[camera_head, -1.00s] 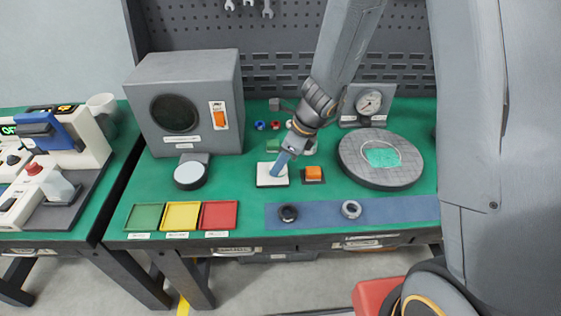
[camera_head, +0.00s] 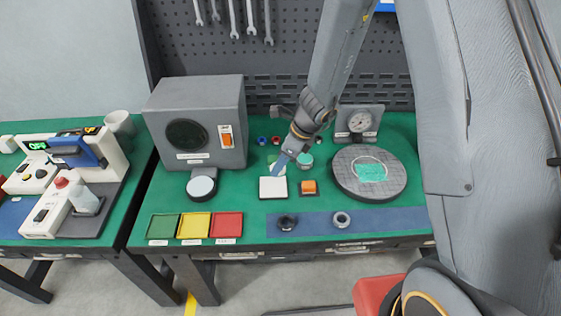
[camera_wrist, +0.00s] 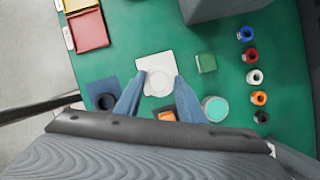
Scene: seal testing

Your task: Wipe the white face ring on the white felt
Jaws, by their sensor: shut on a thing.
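The white felt (camera_head: 272,188) is a square pad on the green bench, left of an orange block on a dark base. My gripper (camera_head: 279,170) is over the felt's back edge in the head view, pointing down. In the wrist view its two blue fingers (camera_wrist: 160,79) stand either side of the white face ring (camera_wrist: 158,84), shut on it. The ring overlaps the white felt (camera_wrist: 152,63) there. I cannot tell whether it touches the felt. In the head view the ring is hard to make out.
The orange block (camera_head: 309,187) is close to the felt's right. A green block (camera_wrist: 206,63) and a teal-topped round jar (camera_wrist: 215,108) are nearby. A grey round plate (camera_head: 369,188) stands right, a grey box (camera_head: 196,122) left. Colored trays (camera_head: 195,225) and a blue mat (camera_head: 375,222) lie in front.

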